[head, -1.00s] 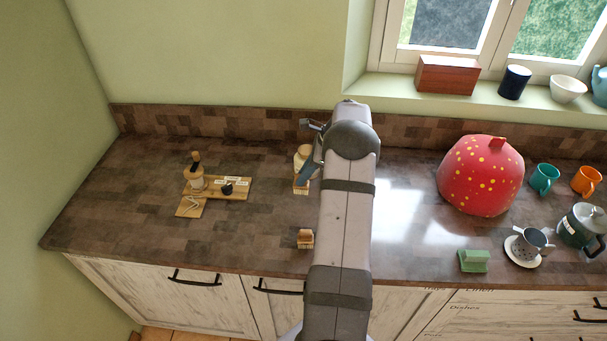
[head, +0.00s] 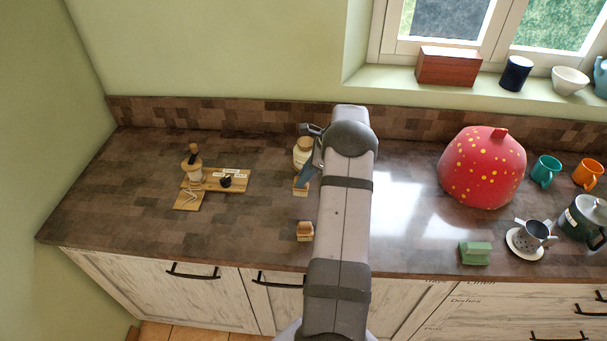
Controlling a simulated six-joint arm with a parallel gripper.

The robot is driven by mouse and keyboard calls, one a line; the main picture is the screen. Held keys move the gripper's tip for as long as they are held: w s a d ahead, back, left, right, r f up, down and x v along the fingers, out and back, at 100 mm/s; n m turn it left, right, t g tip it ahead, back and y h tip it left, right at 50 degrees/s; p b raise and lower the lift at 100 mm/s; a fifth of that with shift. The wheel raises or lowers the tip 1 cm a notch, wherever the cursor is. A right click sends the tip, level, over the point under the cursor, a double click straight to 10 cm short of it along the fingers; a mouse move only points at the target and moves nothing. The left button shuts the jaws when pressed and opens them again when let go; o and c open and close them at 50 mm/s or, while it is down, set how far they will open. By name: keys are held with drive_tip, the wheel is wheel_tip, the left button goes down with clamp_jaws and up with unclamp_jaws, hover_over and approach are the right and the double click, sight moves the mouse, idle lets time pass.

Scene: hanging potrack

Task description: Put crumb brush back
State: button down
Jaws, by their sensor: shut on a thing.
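My gripper (head: 309,178) is over the counter left of my forearm, by a cream, rounded jar-like thing (head: 302,152) and a small wooden piece (head: 300,188). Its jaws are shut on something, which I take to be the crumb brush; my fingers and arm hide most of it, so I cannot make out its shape. A small wooden block-like item (head: 305,231) stands apart near the counter's front edge, below my gripper; I cannot tell what it is.
At left, a wooden board (head: 238,188) with pale labels bears a dark knob-like item (head: 225,182) beside a wooden grinder (head: 193,165). At right are a red spotted dome (head: 482,170), green block (head: 475,253), cup (head: 531,235) and teapot (head: 583,218). Counter between board and gripper is clear.

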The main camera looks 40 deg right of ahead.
drive_tip(key=shift+f+b, duration=0.9)
drive_tip(key=shift+f, duration=1.05)
drive_tip(key=shift+f, duration=0.25)
drive_tip(key=c, duration=1.5)
unclamp_jaws()
drive_tip(key=shift+c, duration=0.2)
drive_tip(key=b+v, duration=0.3)
drive_tip(key=v, duration=0.4)
drive_tip(key=shift+b, duration=0.3)
drive_tip(key=shift+r, duration=0.2)
